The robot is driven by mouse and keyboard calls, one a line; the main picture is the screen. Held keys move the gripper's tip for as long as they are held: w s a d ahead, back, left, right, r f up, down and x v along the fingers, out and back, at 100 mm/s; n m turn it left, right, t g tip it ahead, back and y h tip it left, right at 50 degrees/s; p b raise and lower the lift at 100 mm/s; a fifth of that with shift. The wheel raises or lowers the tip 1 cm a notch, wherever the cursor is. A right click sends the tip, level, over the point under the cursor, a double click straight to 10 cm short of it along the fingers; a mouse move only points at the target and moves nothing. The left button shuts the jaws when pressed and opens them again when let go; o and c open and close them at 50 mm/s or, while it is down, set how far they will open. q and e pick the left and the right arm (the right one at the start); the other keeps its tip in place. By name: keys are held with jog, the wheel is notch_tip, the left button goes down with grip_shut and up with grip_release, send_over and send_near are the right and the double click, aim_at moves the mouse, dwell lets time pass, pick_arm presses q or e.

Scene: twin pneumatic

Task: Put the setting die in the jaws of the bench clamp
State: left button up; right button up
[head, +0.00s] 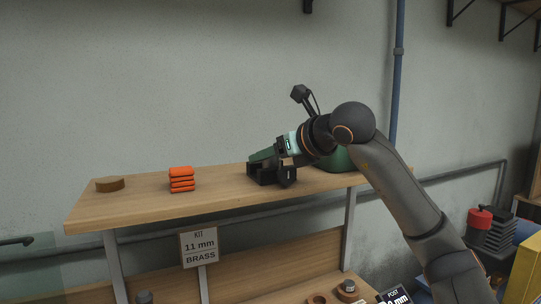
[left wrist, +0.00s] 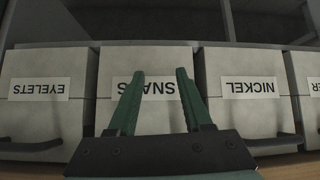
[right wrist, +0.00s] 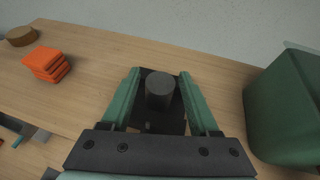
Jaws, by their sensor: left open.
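A dark grey cylinder, which looks like the setting die (right wrist: 160,88), stands upright between the fingers of my right gripper (right wrist: 161,72). Those fingers look spread, with a narrow gap on each side of it. Beneath it is a black block, apparently the bench clamp (head: 262,174), on the wooden shelf top; it also shows in the right wrist view (right wrist: 170,124). How deep the cylinder sits between the jaws is hidden. In the head view my right gripper (head: 268,156) reaches over the clamp from the right. My left gripper (left wrist: 160,75) is open and empty before labelled drawers.
Orange stacked pads (head: 181,179) and a brown disc (head: 109,184) lie left of the clamp. A green body (right wrist: 286,108) stands close on the right. A sign (head: 199,246) reads "KIT 11 mm BRASS". The shelf between pads and clamp is clear.

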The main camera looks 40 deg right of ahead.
jog(key=shift+o, duration=0.5)
jog(key=shift+r, duration=0.1)
jog(key=shift+s+r, duration=0.1)
jog(key=shift+r, duration=0.05)
jog(key=v, duration=1.1)
jog(key=shift+s, duration=0.4)
jog(key=shift+a, duration=0.1)
jog(key=shift+c, duration=0.3)
dwell(0.6)
